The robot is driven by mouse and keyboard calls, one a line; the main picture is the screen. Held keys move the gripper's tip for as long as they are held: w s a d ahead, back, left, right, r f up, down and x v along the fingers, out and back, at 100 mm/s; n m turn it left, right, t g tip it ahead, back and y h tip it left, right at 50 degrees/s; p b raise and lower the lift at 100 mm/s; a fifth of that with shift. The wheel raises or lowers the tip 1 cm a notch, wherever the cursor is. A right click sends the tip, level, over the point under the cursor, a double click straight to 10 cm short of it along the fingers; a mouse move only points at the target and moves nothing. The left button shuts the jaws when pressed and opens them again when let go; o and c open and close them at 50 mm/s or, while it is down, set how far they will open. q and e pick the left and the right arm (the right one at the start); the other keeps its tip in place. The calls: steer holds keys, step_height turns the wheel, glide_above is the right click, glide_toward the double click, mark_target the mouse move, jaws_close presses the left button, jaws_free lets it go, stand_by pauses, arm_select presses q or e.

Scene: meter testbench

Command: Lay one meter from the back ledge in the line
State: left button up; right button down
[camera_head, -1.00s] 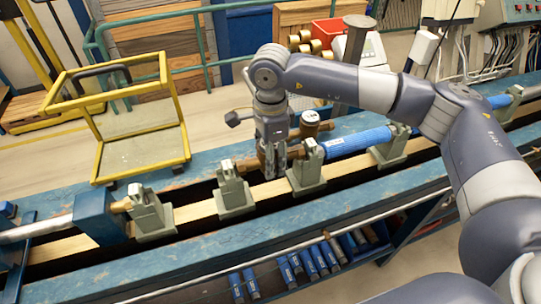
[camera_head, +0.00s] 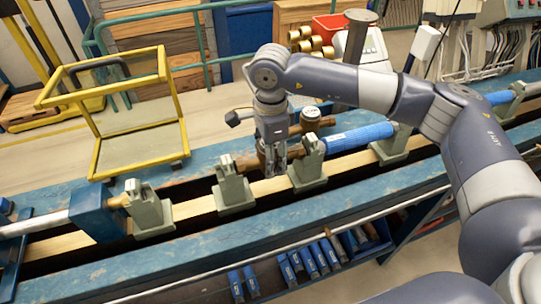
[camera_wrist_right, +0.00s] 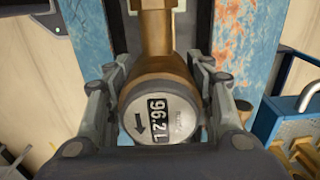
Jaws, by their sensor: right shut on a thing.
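My right gripper (camera_head: 272,168) is shut on a brass meter (camera_head: 246,163) above the bench line, between two grey-green cradles (camera_head: 233,190) (camera_head: 308,170). The meter's brown ends show on both sides of the fingers, roughly along the line. I cannot tell whether the meter touches the line. My left gripper is not in view.
A blue pipe (camera_head: 358,137) lies in the line to the right. A blue end block (camera_head: 97,211) is at the left. A yellow cart (camera_head: 140,150) stands behind the bench. A red bin (camera_head: 330,27) is near brass parts. Blue pieces (camera_head: 305,258) lie below the bench.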

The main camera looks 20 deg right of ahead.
steer(key=shift+f+b, duration=0.25)
steer(key=shift+b, duration=0.1)
stand_by(0.3)
steer(key=c, duration=0.9)
jaws_free()
steer(key=shift+o, duration=1.1)
steer(key=shift+f, duration=0.1)
steer(key=shift+r+p, duration=2.3)
steer(key=shift+r, duration=3)
